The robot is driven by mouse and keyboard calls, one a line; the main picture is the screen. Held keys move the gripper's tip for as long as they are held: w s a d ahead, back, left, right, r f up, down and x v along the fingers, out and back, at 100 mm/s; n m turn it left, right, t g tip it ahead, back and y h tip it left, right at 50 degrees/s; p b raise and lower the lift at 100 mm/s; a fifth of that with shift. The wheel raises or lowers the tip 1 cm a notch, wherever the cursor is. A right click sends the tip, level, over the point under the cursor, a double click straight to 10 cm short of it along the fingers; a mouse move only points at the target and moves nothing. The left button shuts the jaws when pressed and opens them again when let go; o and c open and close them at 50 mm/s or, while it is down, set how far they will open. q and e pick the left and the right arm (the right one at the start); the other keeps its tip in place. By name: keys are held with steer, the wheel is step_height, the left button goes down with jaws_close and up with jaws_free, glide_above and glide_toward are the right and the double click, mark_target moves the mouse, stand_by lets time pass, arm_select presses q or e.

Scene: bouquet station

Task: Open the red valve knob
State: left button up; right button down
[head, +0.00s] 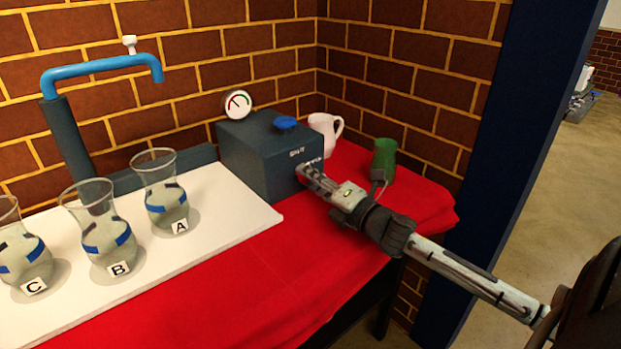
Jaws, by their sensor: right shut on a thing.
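The dark teal valve box (250,160) stands on the red cloth against the brick wall. A blue knob (285,123) sits on its top, and small white lettering shows on its front face. My right gripper (304,171) reaches in from the right to that front face, just below the lettering. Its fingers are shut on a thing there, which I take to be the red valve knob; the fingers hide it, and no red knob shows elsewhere. My left gripper is not in view.
A round gauge (237,103) stands behind the box. A white pitcher (325,134) and a green container (384,160) stand close to my right gripper. Glass vases A (167,190), B (104,229) and C (20,252) stand on a white board (220,209), near a blue spout (100,67).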

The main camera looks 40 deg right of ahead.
steer(key=shift+m, duration=2.3)
steer(key=c, duration=1.2)
jaws_free()
steer(key=s, duration=0.8)
steer(key=s+d, duration=0.1)
steer(key=s, duration=0.3)
steer(key=shift+f, duration=0.1)
